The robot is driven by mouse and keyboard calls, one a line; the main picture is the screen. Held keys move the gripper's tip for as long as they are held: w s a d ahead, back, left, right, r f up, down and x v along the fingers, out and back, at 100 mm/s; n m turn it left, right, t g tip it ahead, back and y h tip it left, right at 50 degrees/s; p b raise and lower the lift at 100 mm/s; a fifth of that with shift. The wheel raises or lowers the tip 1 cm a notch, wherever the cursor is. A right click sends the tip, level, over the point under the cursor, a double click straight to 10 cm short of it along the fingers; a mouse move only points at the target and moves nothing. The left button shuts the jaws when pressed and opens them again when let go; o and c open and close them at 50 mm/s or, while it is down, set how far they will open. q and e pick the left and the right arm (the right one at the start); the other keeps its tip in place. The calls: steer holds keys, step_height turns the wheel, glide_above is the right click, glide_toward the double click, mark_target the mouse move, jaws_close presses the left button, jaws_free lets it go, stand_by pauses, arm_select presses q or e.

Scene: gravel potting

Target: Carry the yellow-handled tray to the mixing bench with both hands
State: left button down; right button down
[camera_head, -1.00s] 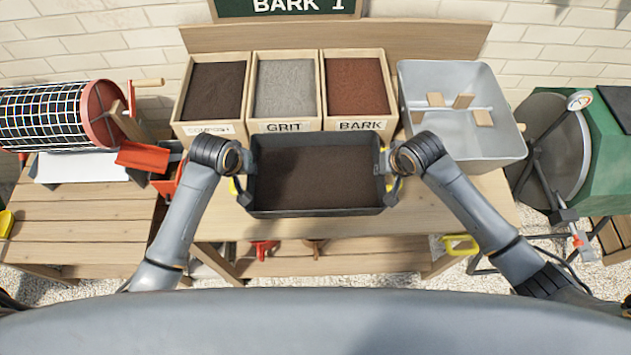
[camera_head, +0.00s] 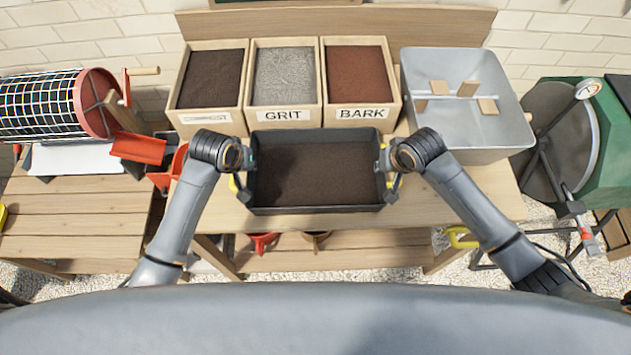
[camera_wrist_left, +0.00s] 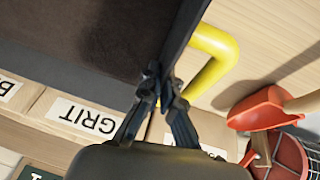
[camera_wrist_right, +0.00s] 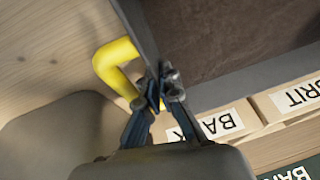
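The dark tray (camera_head: 318,211) holds brown soil and is level over the front of the mixing bench (camera_head: 440,212), right before the bins. I cannot tell whether it rests on the bench or hangs just above it. My left gripper (camera_head: 246,172) is at the tray's left end, its fingers closed together at the yellow handle (camera_wrist_left: 215,62). My right gripper (camera_head: 384,172) is at the right end, fingers closed at the other yellow handle (camera_wrist_right: 115,65). The fingertips (camera_wrist_left: 160,88) and (camera_wrist_right: 163,88) partly hide the grasped spots.
Compost (camera_head: 207,118), grit (camera_head: 285,115) and bark (camera_head: 361,113) bins stand behind the tray. A grey metal tub (camera_head: 470,130) is at the right rear. A mesh drum (camera_head: 45,107) and red scoop (camera_head: 138,148) are left. A green machine (camera_head: 615,140) is at far right.

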arm_select(q)
steer(key=shift+f+b, duration=0.45)
steer(key=shift+f, duration=0.15)
arm_select(e)
steer(key=shift+f, duration=0.65)
arm_select(q)
steer(key=c, duration=2)
jaws_free()
steer(key=shift+f, duration=0.1)
arm_select(e)
steer(key=c, duration=2)
jaws_free()
arm_select(q)
steer(key=o, duration=0.5)
arm_select(e)
steer(key=o, duration=0.5)
arm_select(q)
steer(key=shift+r, duration=0.2)
arm_select(e)
steer(key=shift+r, duration=0.15)
